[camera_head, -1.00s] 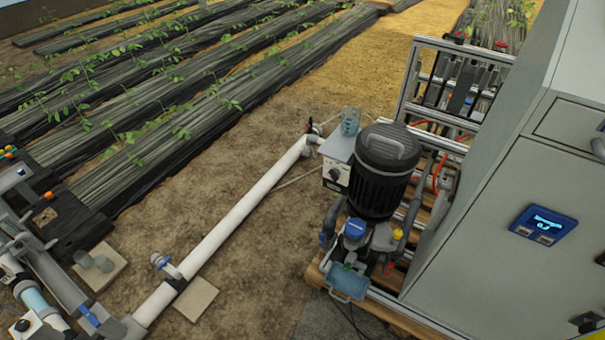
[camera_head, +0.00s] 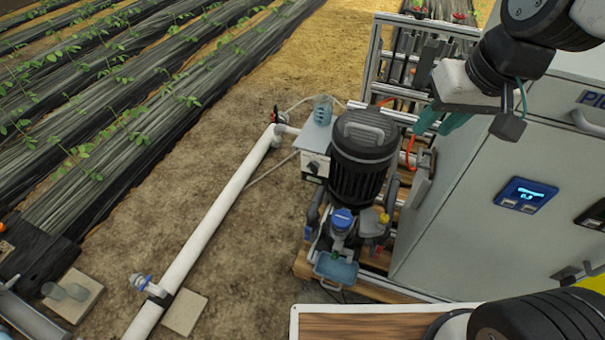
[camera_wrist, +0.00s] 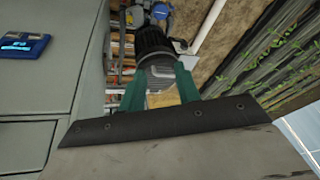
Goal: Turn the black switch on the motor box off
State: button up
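The motor box (camera_head: 309,160) is a small light box with a grey top, left of the black ribbed motor (camera_head: 362,150) in the head view. Its black switch (camera_head: 314,167) is a small knob on the pale front face; its exact setting is too small to read. My gripper (camera_head: 437,121) is up and to the right of the motor, apart from the box. In the wrist view its two teal fingers (camera_wrist: 158,88) are spread with nothing held between them, and the motor shows beyond them. I cannot make out the switch in the wrist view.
A blue-tinted cup (camera_head: 322,108) stands on the box top. A tall grey cabinet (camera_head: 465,210) with a blue display (camera_head: 525,195) is right of the motor. A white pipe (camera_head: 215,222) runs along the ground at left. Bare soil lies in front of the box.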

jog(key=w+a+f+t+y, duration=0.1)
jog(key=w+a+f, duration=0.2)
jog(key=w+a, duration=0.5)
jog(key=t, duration=0.5)
send_over(312, 171)
jog(key=a, duration=0.1)
notch_tip(312, 171, down, 13)
notch_tip(312, 171, down, 7)
jog(key=a+t+h, duration=0.1)
jog(key=a+h, duration=0.1)
jog(key=a, duration=0.1)
jog(key=s+f+n+t+h, duration=0.2)
jog(key=s+f+t+h, duration=0.15)
jog(key=f, duration=0.45)
jog(key=s+f+n+t+h, duration=0.25)
jog(key=s+f+h, duration=0.2)
jog(key=f, duration=0.35)
jog(key=shift+m+t+y, duration=0.3)
jog(key=shift+m+y, duration=0.1)
jog(key=shift+m, duration=0.05)
jog(key=x, duration=0.3)
jog(key=d+x, duration=0.1)
jog(key=x, duration=0.3)
jog(key=shift+s, duration=0.1)
